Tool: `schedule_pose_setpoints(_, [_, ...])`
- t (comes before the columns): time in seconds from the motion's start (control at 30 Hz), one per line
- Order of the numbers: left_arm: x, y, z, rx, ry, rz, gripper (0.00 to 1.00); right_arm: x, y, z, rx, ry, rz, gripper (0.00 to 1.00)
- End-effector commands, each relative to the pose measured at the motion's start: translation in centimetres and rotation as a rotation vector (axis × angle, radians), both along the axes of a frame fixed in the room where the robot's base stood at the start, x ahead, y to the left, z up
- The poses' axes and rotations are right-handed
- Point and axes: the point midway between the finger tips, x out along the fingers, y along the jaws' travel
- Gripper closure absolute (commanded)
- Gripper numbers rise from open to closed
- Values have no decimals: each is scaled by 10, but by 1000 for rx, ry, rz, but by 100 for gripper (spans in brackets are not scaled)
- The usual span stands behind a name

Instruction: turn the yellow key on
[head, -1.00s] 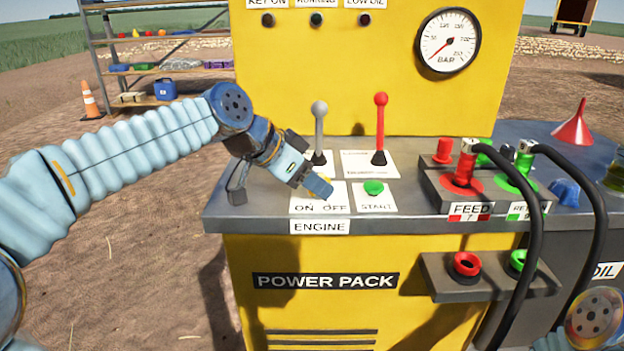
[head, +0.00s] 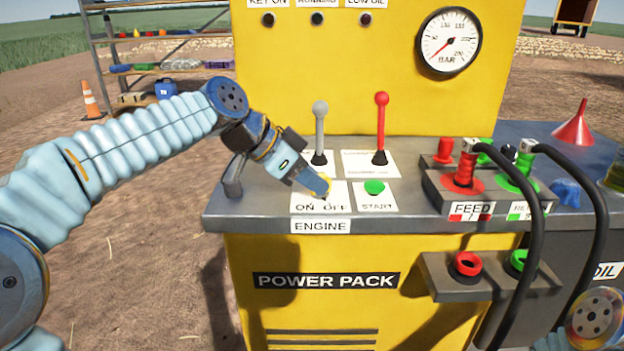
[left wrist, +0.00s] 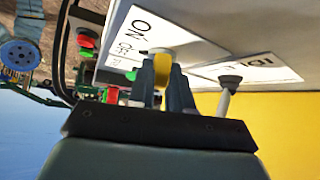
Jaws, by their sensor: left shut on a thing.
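My left gripper (head: 318,188) is at the ON/OFF label of the engine panel (head: 265,205). In the left wrist view its fingers (left wrist: 163,95) are shut on the yellow key (left wrist: 162,66), which stands on the white ON/OFF plate (left wrist: 128,45). In the head view the fingers mostly hide the key. The key's exact angle between ON and OFF is hard to tell. The KEY ON lamp (head: 268,18) looks dark. My right gripper is not in view; a part of my right arm shows at the lower right corner.
A grey lever (head: 320,125) and a red lever (head: 381,125) stand close behind the gripper. The green START button (head: 374,187) is just right of it. Feed and return couplings with black hoses (head: 538,230) stand farther right. A gauge (head: 448,42) is on the yellow panel.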

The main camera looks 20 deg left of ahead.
Motion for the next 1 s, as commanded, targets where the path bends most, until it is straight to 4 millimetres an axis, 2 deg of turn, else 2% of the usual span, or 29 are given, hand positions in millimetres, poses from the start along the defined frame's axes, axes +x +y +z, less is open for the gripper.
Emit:
schedule_pose_setpoints(0.23, [5, 2, 2, -3, -1, -209, 100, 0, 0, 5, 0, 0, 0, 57])
schedule_pose_setpoints(0.7, [11, 3, 3, -4, -3, -641, 100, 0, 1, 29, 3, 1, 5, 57])
schedule_pose_setpoints(1.0, [14, 2, 1, -3, -6, -829, 100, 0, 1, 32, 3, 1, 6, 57])
